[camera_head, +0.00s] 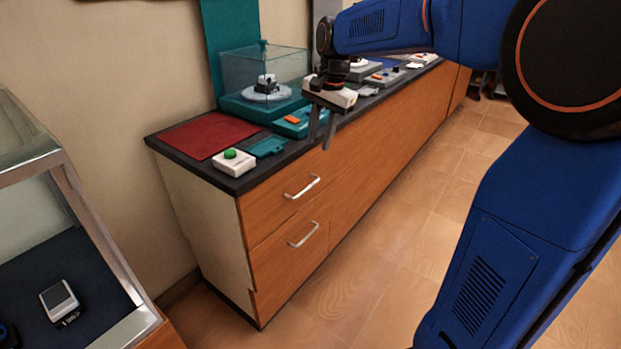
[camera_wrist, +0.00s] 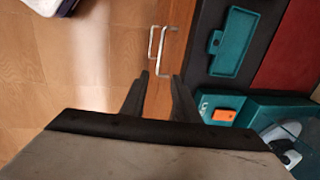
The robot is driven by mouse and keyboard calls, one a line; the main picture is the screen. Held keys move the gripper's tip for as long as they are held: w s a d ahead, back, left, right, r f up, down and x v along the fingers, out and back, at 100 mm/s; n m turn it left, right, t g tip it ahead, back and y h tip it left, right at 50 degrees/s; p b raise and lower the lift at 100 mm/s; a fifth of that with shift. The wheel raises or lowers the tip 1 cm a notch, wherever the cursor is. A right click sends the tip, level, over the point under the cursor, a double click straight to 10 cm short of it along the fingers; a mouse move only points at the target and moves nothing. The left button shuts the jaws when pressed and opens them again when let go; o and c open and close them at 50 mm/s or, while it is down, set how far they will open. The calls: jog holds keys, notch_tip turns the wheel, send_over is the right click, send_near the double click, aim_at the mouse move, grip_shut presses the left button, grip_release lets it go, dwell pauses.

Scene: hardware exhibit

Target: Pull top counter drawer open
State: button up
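The top counter drawer (camera_head: 277,203) has a wooden front and a silver bar handle (camera_head: 302,187). It looks shut, flush with the cabinet. A lower drawer (camera_head: 290,262) with a like handle (camera_head: 303,235) is below it. My gripper (camera_head: 321,130) hangs by the counter's front edge, above and to the right of the top handle, fingers pointing down. In the wrist view my gripper (camera_wrist: 158,88) shows two dark fingers spread apart with nothing between them. Both handles show ahead of the fingertips, apart from them.
The dark counter top (camera_head: 205,170) carries a white box with a green button (camera_head: 233,161), a red mat (camera_head: 208,136), teal devices (camera_head: 297,122) and a clear display case (camera_head: 264,75). A glass case (camera_head: 95,240) stands at left. The floor (camera_head: 385,250) before the drawers is clear.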

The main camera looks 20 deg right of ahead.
aim_at(310, 185)
jog(key=f, duration=0.5)
jog(key=w+a+f, duration=0.1)
jog(key=f, duration=0.4)
jog(key=w+f, duration=0.1)
jog(key=f, duration=0.4)
jog(key=shift+w+a+f, duration=0.1)
jog(key=shift+a, duration=0.25)
grip_shut()
